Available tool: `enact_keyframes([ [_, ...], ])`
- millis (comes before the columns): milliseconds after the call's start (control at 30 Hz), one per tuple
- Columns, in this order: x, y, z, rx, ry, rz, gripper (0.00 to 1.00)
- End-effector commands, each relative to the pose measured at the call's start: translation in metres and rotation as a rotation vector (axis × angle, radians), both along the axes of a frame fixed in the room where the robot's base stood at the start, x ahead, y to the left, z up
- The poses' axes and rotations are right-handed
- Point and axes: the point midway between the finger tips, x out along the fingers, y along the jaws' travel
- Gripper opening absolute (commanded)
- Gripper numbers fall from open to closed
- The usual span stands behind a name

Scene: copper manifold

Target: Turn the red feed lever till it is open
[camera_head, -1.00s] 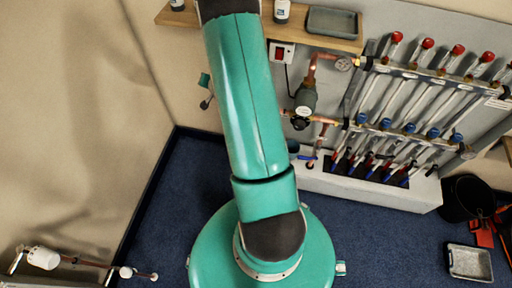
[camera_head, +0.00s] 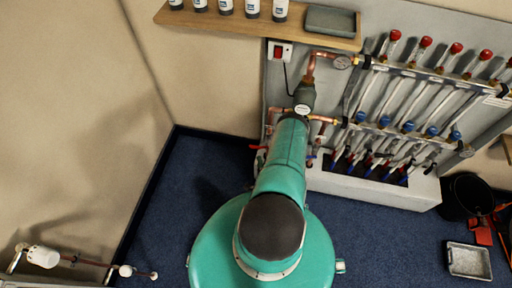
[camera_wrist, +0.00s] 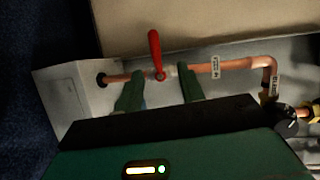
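The red feed lever (camera_wrist: 154,50) stands out from a valve on a copper pipe (camera_wrist: 205,71) in the wrist view, pointing up in the picture. My gripper (camera_wrist: 160,88) is open, with its two green fingers well apart. The lever's pivot lies between and just beyond the fingertips; I cannot tell whether either finger touches it. Nothing is held. In the head view a small red handle (camera_head: 257,147), probably this lever, shows just left of my arm. My gripper is hidden behind the arm there.
A white box (camera_wrist: 75,92) is at the pipe's left end, and a dark round knob (camera_wrist: 285,117) is at right. The manifold (camera_head: 420,75) carries several red-capped tubes, with blue-handled valves below. A wooden shelf (camera_head: 230,27) with bottles is above. Blue floor (camera_head: 180,190) is clear at left.

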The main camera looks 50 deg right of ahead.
Motion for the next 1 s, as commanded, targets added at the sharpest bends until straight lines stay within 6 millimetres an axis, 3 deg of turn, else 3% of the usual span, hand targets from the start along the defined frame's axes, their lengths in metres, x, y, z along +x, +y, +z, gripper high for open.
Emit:
enact_keyframes([
  [100, -0.014, 0.013, -0.009, 0.016, -0.04, -0.03, 0.39],
  [267, -0.009, 0.009, -0.01, 0.015, -0.051, -0.035, 0.39],
  [800, 0.062, -0.059, -0.024, 0.014, -0.049, -0.033, 0.39],
  [1000, 0.079, -0.076, -0.028, 0.015, -0.049, -0.034, 0.39],
])
